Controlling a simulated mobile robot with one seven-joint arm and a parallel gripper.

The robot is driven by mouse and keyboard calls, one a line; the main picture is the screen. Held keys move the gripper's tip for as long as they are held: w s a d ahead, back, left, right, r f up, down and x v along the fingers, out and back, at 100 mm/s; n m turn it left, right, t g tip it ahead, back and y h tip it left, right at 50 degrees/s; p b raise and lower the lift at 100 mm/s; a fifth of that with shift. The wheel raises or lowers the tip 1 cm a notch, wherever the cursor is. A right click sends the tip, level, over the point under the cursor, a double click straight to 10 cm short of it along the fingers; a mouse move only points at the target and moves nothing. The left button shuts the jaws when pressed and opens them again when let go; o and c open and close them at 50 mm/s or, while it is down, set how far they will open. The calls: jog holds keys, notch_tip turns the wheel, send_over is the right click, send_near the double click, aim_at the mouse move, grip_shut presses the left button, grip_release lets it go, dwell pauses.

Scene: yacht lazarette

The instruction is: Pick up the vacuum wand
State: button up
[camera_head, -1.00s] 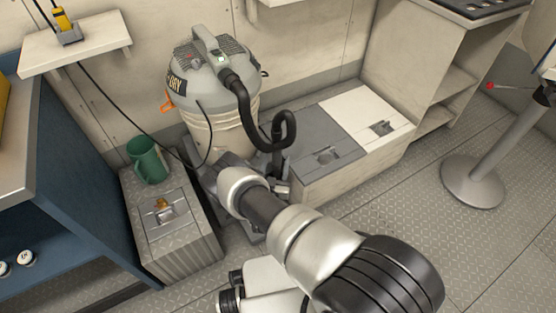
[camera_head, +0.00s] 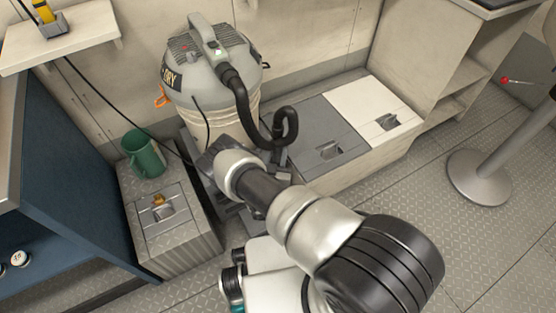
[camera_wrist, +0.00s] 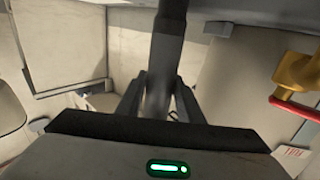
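The grey and cream wet/dry vacuum (camera_head: 205,75) stands against the back wall. Its black hose (camera_head: 291,125) loops down on its right side towards my arm. In the wrist view a dark tube, apparently the vacuum wand (camera_wrist: 168,45), comes down from the top centre and passes between the fingers of my gripper (camera_wrist: 160,88). The fingers lie on either side of it, close to it. I cannot tell whether they press on it. In the head view my gripper (camera_head: 215,160) is low in front of the vacuum, and my own arm hides the wand.
A grey locker (camera_head: 172,225) with a green mug (camera_head: 143,155) stands left of my gripper. A low bench with grey and white hatches (camera_head: 335,130) is to the right. A blue shelf unit (camera_head: 65,175) is at the left. A post base (camera_head: 480,178) stands on the open floor at right.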

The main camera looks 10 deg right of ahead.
jog(key=c, duration=0.5)
jog(key=shift+c, duration=0.2)
jog(key=shift+r, duration=0.1)
notch_tip(320, 180, up, 28)
jog(key=p, duration=0.8)
